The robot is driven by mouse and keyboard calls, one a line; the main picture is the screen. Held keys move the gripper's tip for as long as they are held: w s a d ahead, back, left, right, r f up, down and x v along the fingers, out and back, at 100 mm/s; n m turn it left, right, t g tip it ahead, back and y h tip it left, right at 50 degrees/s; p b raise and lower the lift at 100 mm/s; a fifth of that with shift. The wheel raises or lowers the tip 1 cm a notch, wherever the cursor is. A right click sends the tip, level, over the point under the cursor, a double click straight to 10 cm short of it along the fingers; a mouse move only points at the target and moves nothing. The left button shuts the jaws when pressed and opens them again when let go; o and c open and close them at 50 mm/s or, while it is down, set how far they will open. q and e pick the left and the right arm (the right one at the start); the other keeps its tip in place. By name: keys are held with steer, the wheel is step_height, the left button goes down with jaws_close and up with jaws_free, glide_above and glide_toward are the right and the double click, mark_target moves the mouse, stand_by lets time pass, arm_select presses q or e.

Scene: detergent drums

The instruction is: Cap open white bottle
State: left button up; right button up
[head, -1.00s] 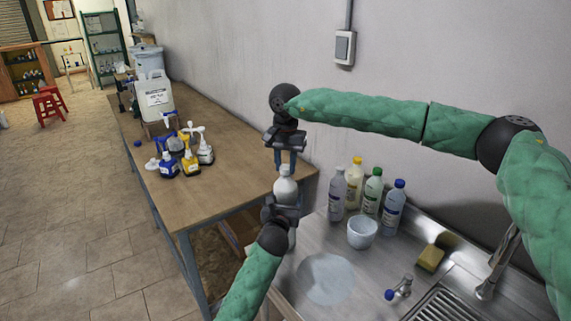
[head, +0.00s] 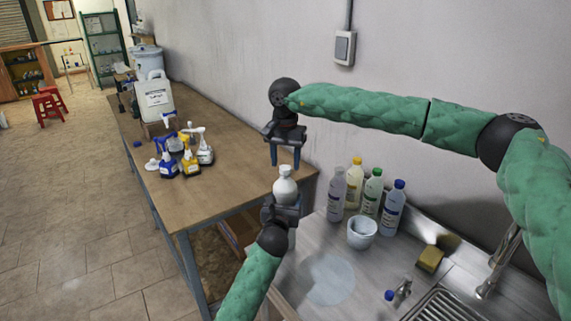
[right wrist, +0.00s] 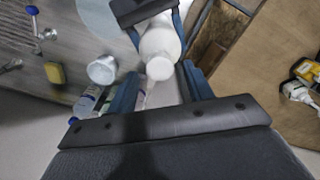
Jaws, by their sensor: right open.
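The white bottle (head: 286,190) stands upright in my left gripper (head: 282,207), above the gap between the wooden table and the sink counter. Its narrow top (head: 285,170) is white and looks covered by a white cap. It also shows from above in the right wrist view (right wrist: 160,42), with the left gripper's blue fingers on either side of it. My right gripper (head: 284,161) is open and empty just above the bottle top, its two blue fingers pointing down and spread apart. In the right wrist view the round white top (right wrist: 159,68) lies just beyond its fingertips.
Several capped bottles (head: 371,191) and a white cup (head: 362,232) stand on the steel sink counter (head: 385,265) at right, near a yellow sponge (head: 431,258) and taps. Spray bottles (head: 190,158) and a white drum (head: 154,98) stand on the wooden table (head: 225,150).

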steer(key=shift+r, duration=1.55)
steer(key=shift+c, duration=0.2)
steer(key=shift+w+r, duration=0.1)
steer(key=shift+r, duration=0.3)
step_height(320, 180, up, 8)
steer(key=t+h, duration=0.1)
steer(key=t, duration=0.1)
steer(key=f, duration=0.1)
steer(key=f+m+g, duration=0.1)
steer(key=f, duration=0.1)
steer(key=d+f+m+g, duration=0.1)
steer(key=f, duration=0.1)
steer(key=shift+f, duration=0.2)
steer(key=shift+a+m+y, duration=0.3)
steer(key=shift+a+y, duration=0.2)
steer(key=shift+a, duration=0.05)
